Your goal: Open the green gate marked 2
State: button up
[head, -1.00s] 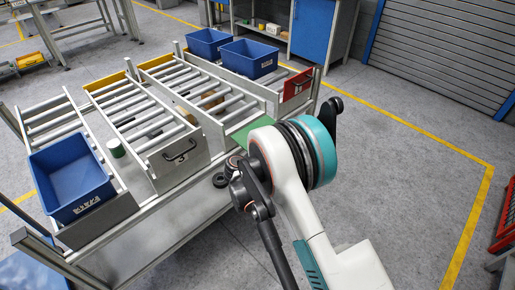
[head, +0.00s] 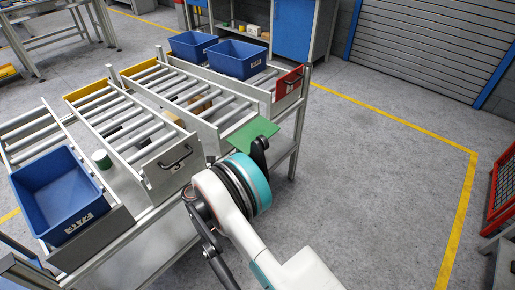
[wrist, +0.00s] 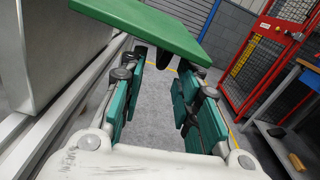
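The green gate (head: 252,134) is at the front end of the third roller lane, just beyond my arm in the head view. Its flat green face shows tilted; I see no number on it. In the wrist view the green gate (wrist: 145,22) fills the top, above the far ends of my fingers. A dark piece, perhaps its handle, shows below it. My gripper (wrist: 163,78) is open, its teal-padded fingers spread wide with only floor visible between them. I cannot tell whether a finger touches the gate. My arm hides the gripper in the head view.
A grey gate (head: 168,165) with a black handle closes the lane to the left; a red gate (head: 288,84) is on the right. Blue bins (head: 62,193) sit on outer lanes. A red mesh cage (wrist: 272,60) stands right. Floor right of the rack is clear.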

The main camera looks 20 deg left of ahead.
aim_at(259, 145)
jog(key=b+x, duration=0.2)
jog(key=x, duration=0.6)
grip_shut()
